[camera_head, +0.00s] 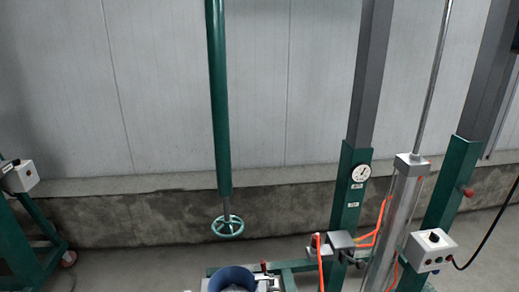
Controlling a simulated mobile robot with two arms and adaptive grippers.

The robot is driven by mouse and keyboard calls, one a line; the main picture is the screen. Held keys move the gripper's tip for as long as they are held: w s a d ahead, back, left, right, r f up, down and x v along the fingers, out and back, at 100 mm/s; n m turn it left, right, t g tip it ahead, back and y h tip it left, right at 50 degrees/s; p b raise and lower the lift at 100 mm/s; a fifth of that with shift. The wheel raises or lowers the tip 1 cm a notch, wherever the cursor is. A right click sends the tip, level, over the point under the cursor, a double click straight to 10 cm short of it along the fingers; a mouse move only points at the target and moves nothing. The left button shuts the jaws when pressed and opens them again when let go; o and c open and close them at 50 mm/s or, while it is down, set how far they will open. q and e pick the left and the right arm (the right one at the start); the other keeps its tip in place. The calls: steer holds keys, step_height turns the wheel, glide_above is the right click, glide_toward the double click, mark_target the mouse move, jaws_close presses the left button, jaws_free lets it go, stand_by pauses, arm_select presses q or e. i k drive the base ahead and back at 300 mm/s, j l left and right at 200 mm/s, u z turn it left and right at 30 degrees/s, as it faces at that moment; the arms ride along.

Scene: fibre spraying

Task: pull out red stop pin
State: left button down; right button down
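A red knob (467,191) sticks out from the right side of the right green post (447,185); it looks like the red stop pin. It appears seated against the post. A smaller red piece (263,266) shows low in the middle, beside a blue round part (232,279), and I cannot tell what it is. Neither of my grippers is in view.
A grey cylinder (396,225) with orange hoses stands left of the right post. A white control box (432,250) with a black cable hangs before it. A green handwheel (228,227) hangs centre-left. Another green frame (35,235) stands far left.

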mark_target(468, 192)
steer(key=z, duration=1.6)
steer(key=i+l, duration=0.55)
